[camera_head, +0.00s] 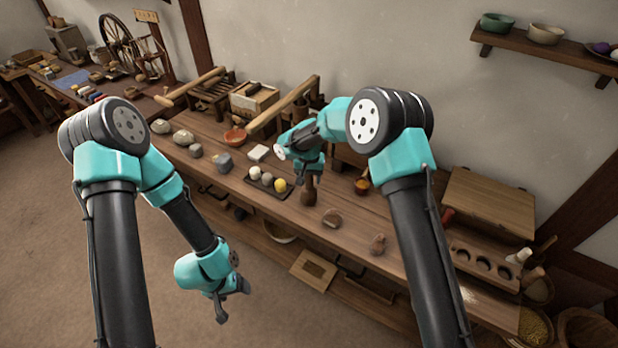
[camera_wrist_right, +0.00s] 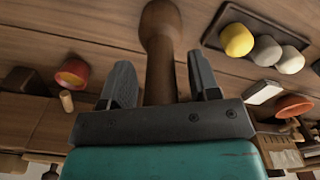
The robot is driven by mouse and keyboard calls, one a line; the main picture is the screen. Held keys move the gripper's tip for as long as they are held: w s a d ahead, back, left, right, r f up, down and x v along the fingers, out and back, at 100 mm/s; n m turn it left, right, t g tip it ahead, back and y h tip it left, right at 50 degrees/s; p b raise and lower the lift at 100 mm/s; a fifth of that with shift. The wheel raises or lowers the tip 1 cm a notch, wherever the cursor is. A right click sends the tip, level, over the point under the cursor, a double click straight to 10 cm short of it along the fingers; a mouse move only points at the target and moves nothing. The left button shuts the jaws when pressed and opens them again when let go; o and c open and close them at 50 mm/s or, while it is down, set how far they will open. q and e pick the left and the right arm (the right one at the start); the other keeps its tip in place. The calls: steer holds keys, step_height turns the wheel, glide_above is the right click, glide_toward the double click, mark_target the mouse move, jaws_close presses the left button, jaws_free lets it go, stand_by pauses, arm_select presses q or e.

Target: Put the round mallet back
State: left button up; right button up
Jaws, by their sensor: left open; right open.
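My right gripper is open around the handle, with a gap at each side. My left gripper (camera_head: 228,299) is open and empty, low over the floor in front of the table. A wooden rack (camera_head: 484,262) with round holes is at the table's right end.
A dark tray (camera_head: 268,186) with three balls, one yellow, lies left of the mallet. An orange cup (camera_head: 362,186) stands to its right. Brown lumps (camera_head: 332,218) lie nearer the front edge. A wooden box (camera_head: 490,208) stands behind the rack.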

step_height(320, 180, up, 12)
steer(key=shift+r, duration=0.1)
stand_by(0.5)
stand_by(0.5)
